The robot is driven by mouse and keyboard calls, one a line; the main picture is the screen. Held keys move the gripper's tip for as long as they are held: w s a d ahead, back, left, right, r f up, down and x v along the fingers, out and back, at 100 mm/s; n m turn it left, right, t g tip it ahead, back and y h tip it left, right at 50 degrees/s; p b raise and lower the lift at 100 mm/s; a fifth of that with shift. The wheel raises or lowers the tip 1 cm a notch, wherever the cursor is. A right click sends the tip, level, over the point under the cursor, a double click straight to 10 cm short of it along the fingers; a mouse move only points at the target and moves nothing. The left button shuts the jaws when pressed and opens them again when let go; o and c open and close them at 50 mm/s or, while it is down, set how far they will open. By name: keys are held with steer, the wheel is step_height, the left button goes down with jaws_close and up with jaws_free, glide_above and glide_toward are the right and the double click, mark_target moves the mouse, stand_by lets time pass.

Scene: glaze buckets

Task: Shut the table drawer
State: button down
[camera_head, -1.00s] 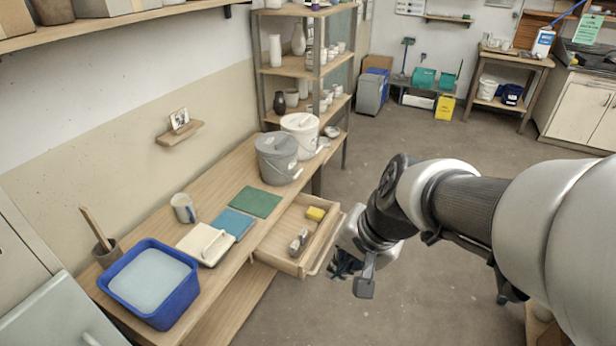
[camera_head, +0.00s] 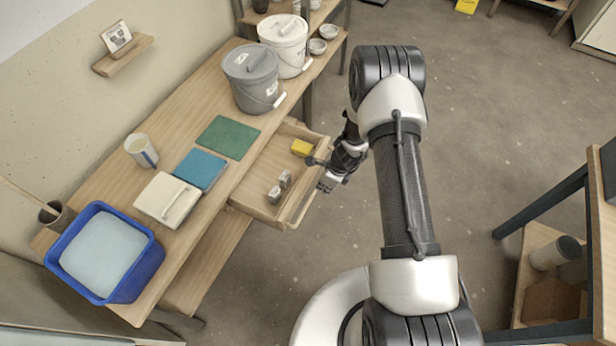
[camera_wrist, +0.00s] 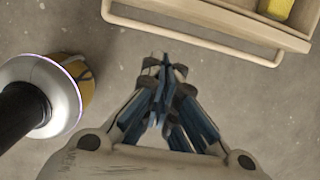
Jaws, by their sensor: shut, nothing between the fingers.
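The table drawer (camera_head: 258,182) is pulled out from the wooden worktable (camera_head: 165,230), towards the right. It holds a yellow block (camera_head: 302,147) and two small grey pieces (camera_head: 279,187). My gripper (camera_head: 322,174) is beside the drawer's front, on the outer side. In the wrist view the closed fingers (camera_wrist: 163,65) are empty above the floor, and the drawer's front handle bar (camera_wrist: 195,37) lies just ahead of them. A gap shows between fingertips and bar there. In the head view they overlap, so I cannot tell contact for sure.
On the tabletop are a grey bucket (camera_head: 252,80), a white bucket (camera_head: 284,45), a green mat (camera_head: 229,137), a blue mat (camera_head: 200,168), a cup (camera_head: 141,150) and a blue tub (camera_head: 148,268). A dark-framed shelf (camera_head: 560,198) stands at right. Floor between is clear.

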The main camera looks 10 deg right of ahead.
steer(key=x, duration=0.2)
steer(key=b, duration=0.3)
glide_above(311, 196)
steer(key=s+a, duration=0.2)
steer(key=shift+s+f, duration=0.15)
steer(key=shift+f, duration=4.1)
